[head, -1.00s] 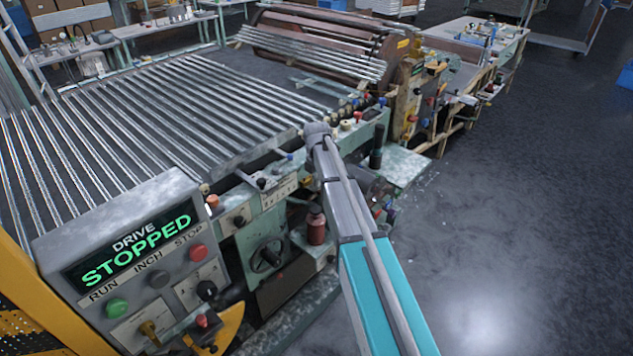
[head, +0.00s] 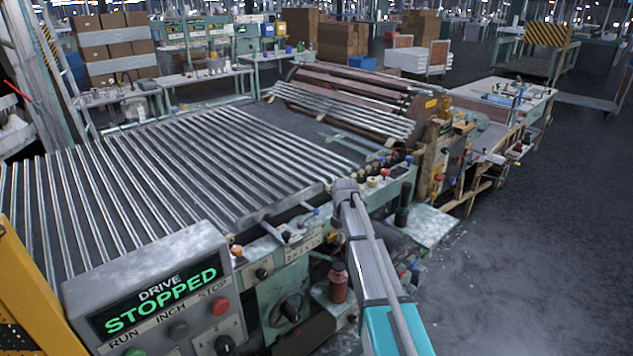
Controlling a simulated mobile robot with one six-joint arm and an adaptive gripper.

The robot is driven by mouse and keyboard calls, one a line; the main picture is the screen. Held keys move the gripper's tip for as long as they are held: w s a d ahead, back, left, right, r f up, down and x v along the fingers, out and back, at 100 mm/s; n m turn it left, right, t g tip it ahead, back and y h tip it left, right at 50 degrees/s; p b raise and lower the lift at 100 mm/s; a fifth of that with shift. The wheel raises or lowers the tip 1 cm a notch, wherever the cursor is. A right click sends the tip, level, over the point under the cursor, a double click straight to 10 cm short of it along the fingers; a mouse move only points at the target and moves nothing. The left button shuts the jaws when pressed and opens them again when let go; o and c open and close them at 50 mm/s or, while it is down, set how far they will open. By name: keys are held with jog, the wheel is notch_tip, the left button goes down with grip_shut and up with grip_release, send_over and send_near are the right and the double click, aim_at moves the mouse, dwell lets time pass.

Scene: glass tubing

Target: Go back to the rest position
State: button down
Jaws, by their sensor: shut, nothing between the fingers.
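My arm reaches up from the lower edge in the head view, teal at the bottom and grey above. It ends, as far as I can see, in a rounded grey joint (head: 345,190) over the near edge of the roller machine (head: 318,222). I cannot make out any gripper fingers beyond that joint, so what the gripper does does not show. Long shiny tubes (head: 150,165) lie side by side across the machine bed. The control box (head: 160,300) at lower left reads "DRIVE STOPPED" in green.
A brown drum (head: 345,90) with tubes stands at the back of the bed. Knobs, a handwheel (head: 288,308) and a red-brown jar (head: 338,284) sit along the machine's near side. A yellow panel (head: 25,290) is at far left. The floor (head: 540,270) at right is clear.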

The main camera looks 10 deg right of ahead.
jog(key=s+m, duration=2.5)
jog(key=s, duration=0.3)
jog(key=shift+s+a, duration=0.3)
jog(key=shift+s, duration=0.1)
dwell(0.3)
